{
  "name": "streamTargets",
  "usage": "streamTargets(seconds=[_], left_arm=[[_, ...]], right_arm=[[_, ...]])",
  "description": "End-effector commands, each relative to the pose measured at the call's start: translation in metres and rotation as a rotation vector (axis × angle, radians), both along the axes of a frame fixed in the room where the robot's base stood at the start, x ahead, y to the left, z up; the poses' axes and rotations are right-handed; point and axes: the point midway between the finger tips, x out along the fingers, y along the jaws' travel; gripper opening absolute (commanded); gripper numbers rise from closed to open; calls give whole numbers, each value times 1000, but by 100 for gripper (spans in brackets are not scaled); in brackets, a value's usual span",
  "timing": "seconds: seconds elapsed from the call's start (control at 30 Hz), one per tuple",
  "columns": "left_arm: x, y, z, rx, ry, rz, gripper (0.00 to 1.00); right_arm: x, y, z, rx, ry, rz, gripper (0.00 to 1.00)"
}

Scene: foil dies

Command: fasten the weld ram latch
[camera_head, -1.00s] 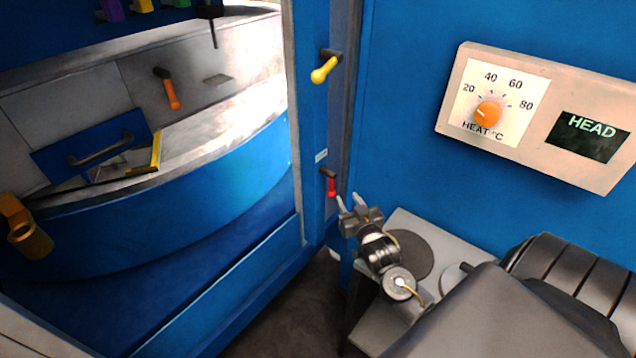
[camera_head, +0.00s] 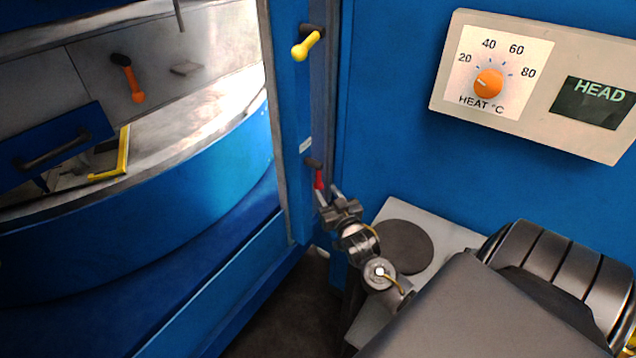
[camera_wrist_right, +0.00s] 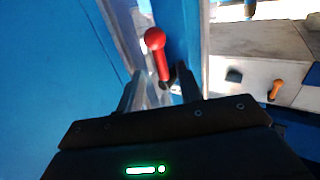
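A red latch handle (camera_head: 319,179) hangs from a dark pivot low on the blue door post. A yellow handle (camera_head: 305,46) sits higher on the same post. No readable label shows which is the weld ram latch. My right gripper (camera_head: 329,192) is open just below and to the right of the red handle. In the right wrist view, the red handle (camera_wrist_right: 157,52) rises between and beyond the spread fingers (camera_wrist_right: 158,88). I see no clear contact. My left gripper is not in view.
A blue post and wall stand close around the right gripper. A heat dial panel (camera_head: 447,88) is on the right wall, above a pale shelf with a dark round plate (camera_head: 403,246). At left, an opening shows an orange handle (camera_head: 137,92) and a yellow-edged part (camera_head: 123,152).

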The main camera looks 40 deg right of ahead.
Motion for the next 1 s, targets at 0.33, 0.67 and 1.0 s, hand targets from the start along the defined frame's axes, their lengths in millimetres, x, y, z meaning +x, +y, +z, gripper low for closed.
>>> streamTargets(seconds=[0.33, 0.67, 1.0], left_arm=[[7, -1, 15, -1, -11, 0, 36], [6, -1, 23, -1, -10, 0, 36], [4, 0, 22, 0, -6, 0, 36]], right_arm=[[37, -12, 4, -1, -1, -2, 36], [69, -22, 2, -1, -1, -1, 36], [71, -23, 0, -1, 0, -1, 30]])
